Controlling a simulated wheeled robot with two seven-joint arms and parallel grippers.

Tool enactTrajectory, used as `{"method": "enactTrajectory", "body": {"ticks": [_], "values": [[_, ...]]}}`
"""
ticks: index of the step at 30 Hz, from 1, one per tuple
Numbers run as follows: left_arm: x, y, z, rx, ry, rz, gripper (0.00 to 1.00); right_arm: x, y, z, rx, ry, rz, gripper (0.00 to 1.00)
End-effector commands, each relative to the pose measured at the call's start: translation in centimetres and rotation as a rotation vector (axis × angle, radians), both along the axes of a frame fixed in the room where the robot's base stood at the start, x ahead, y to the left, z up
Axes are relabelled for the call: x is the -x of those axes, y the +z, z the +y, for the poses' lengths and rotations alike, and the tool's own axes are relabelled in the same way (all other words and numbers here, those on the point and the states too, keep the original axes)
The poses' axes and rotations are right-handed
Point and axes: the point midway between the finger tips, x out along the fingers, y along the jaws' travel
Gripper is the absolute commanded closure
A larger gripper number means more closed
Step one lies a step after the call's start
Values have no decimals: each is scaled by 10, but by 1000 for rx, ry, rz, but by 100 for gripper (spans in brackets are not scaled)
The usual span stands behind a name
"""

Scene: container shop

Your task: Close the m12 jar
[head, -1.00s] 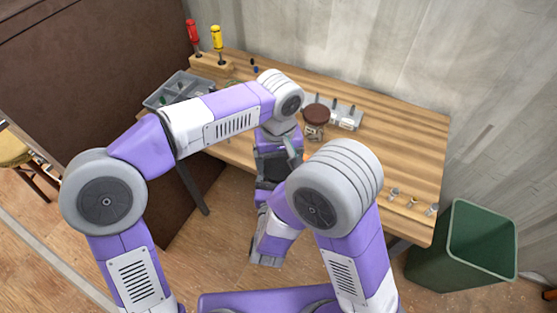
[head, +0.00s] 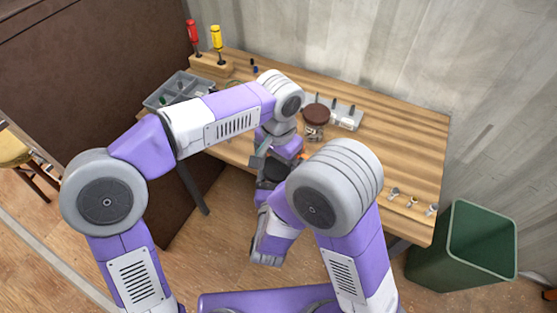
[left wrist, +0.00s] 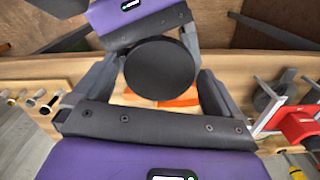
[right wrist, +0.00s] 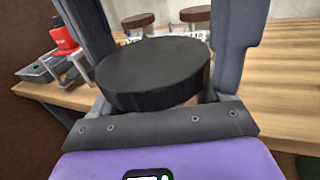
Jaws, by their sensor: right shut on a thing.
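A thick black round lid (right wrist: 152,72) shows between my two grippers, in front of the table; it is also in the left wrist view (left wrist: 160,67) and, partly covered, in the head view (head: 275,172). The jar body under it is hidden. My right gripper (right wrist: 160,60) is shut at the lid and jar; the exact contact is hidden. My left gripper (left wrist: 157,85) faces it from the other side, its fingers spread around the lid with small gaps at its edges.
The wooden table (head: 400,150) holds a brown-lidded jar (head: 316,114), a grey rack (head: 348,118), a compartment tray (head: 172,88) and red (head: 193,36) and yellow (head: 216,38) screwdrivers. Several small fittings (head: 412,202) stand at its right end. A green bin (head: 440,262) stands beside it.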

Motion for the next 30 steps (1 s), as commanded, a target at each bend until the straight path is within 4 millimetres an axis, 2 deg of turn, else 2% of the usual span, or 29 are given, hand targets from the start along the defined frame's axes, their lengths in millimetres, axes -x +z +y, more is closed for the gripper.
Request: {"method": "enactTrajectory", "body": {"ticks": [8, 18, 30], "values": [[-1, 5, -1, 3, 3, -5, 0, 0, 1, 1, -2, 3, -5, 100], [-2, 44, -1, 5, 4, -7, 0, 0, 1, 1, -2, 4, -5, 100], [-2, 46, -1, 5, 19, -5, 0, 0, 1, 2, -2, 4, -6, 100]]}}
